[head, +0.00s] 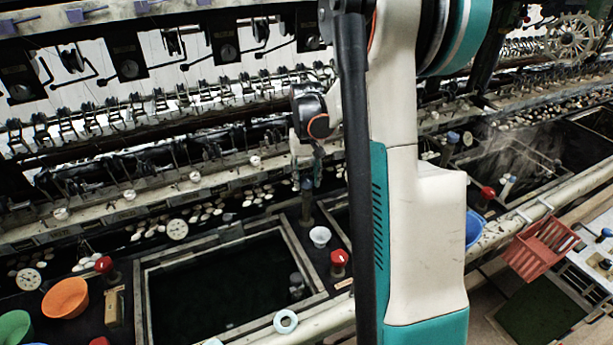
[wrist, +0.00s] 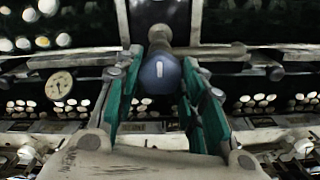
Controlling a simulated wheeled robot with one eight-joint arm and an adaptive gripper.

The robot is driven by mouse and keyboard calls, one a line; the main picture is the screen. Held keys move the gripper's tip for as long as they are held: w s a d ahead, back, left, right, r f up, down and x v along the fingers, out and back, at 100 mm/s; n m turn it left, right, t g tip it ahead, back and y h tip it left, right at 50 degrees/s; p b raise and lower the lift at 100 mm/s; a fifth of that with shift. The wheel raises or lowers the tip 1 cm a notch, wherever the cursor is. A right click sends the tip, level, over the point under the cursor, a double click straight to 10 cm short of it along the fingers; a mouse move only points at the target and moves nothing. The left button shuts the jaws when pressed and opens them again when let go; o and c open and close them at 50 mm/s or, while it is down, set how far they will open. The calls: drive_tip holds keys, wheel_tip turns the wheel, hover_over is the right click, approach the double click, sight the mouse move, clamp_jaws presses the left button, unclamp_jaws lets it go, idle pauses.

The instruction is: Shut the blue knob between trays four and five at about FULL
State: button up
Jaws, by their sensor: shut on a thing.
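The blue knob (wrist: 160,76) is a rounded cap with a short white mark, on a dark stem, in the middle of the wrist view. My gripper (wrist: 162,62) has its green-padded fingers on either side of the knob and is shut on it. In the head view my gripper (head: 317,168) points down beside my arm, at the blue knob (head: 306,184) on its upright post at the back edge of the dark basin. My arm hides part of this area. I cannot read any FULL marking.
A dark water basin (head: 140,285) lies in front. Red knobs (head: 338,258) (head: 104,264) stand near it. A white cup (head: 319,236), a pale ring (head: 286,321) and an orange bowl (head: 65,297) are nearby. A round dial (wrist: 59,86) is left of the knob. A red basket (head: 540,248) is at right.

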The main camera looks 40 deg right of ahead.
sight(307, 178)
idle(0.4)
drive_tip(key=o, duration=1)
drive_tip(key=shift+o, duration=0.2)
drive_tip(key=shift+r, duration=0.1)
wheel_tip(307, 178, up, 12)
